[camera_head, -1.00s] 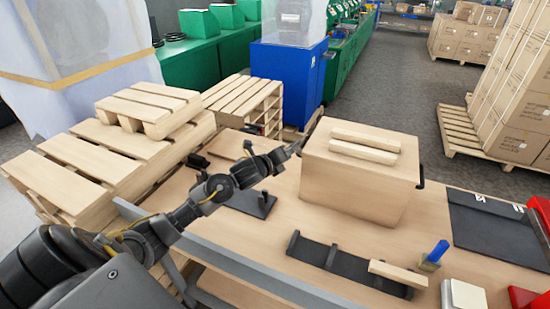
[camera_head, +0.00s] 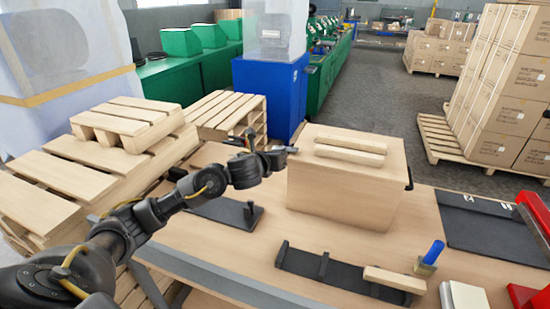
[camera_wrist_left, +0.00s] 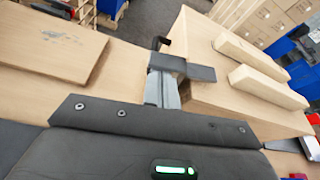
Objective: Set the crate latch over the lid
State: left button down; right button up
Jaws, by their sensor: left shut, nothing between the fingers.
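The wooden crate (camera_head: 345,195) stands upright on the workbench with its lid (camera_head: 350,146) on, two pale slats across the lid. A black hook-shaped latch part (camera_head: 409,180) shows at the crate's right side. In the left wrist view another black hooked part (camera_wrist_left: 160,43) shows by the crate's left side, just past my fingertips. My left gripper (camera_head: 292,150) is shut and empty at the crate's upper left edge; its grey fingers (camera_wrist_left: 165,88) also show in the wrist view, by a dark crossbar. Whether it touches the crate or hook I cannot tell. My right gripper is out of view.
A black slotted rack (camera_head: 320,266) with a wooden block (camera_head: 394,280) lies in front of the crate. A black plate with a peg (camera_head: 230,211) lies left of it. Pallets (camera_head: 75,190) stand left.

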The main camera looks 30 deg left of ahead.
pick_arm(q)
jog(key=shift+r, duration=0.1)
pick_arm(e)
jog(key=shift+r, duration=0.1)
pick_arm(q)
jog(key=shift+w+r+p, duration=0.1)
jog(key=shift+r+p, duration=0.45)
jog(key=shift+r, duration=0.05)
jog(key=shift+w+a+r, duration=0.1)
jog(key=shift+w+r, duration=0.05)
jog(key=shift+w, duration=0.05)
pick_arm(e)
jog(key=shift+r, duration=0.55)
pick_arm(q)
jog(key=shift+r, duration=0.1)
